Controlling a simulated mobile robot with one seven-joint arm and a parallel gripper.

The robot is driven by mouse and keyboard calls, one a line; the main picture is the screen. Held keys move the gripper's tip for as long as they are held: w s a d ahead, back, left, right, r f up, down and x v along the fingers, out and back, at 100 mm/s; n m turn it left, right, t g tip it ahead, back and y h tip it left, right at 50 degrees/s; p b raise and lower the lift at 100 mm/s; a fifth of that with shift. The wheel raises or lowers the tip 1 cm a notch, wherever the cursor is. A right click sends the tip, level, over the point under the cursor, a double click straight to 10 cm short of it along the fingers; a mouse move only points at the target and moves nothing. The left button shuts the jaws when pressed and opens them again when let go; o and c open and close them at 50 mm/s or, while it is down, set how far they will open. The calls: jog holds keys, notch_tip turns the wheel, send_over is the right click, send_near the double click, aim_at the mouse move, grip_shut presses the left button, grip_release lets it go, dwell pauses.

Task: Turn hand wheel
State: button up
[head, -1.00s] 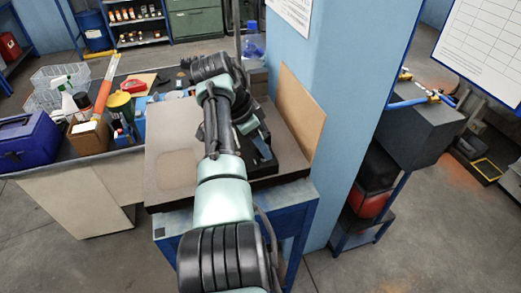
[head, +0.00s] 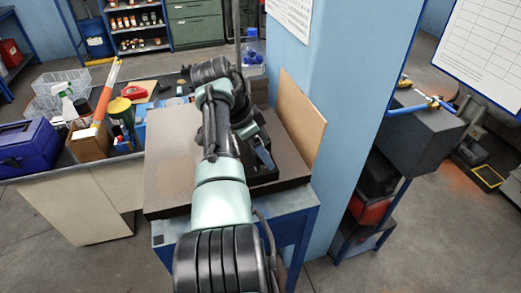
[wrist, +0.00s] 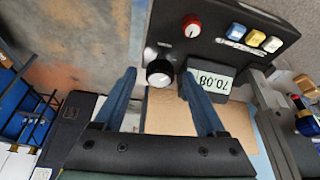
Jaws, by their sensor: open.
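In the wrist view my gripper (wrist: 160,82) is open, with two blue fingers apart and nothing between them that I can see held. Just beyond the fingertips, a round black knob (wrist: 160,73) with a pale collar is on the dark panel (wrist: 225,22). It may be the hand wheel, but I cannot tell for sure. A red knob (wrist: 191,26) and a display reading 70.08 (wrist: 213,80), upside down, are to its right. In the head view my arm reaches over the bench top (head: 168,178) and hides much of the device there.
Blue, yellow and white buttons (wrist: 255,38) are on the panel. A blue pillar (head: 345,90) and an upright brown board (head: 300,120) stand right of the bench.

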jog(key=b+v, duration=0.3)
jog(key=v, duration=1)
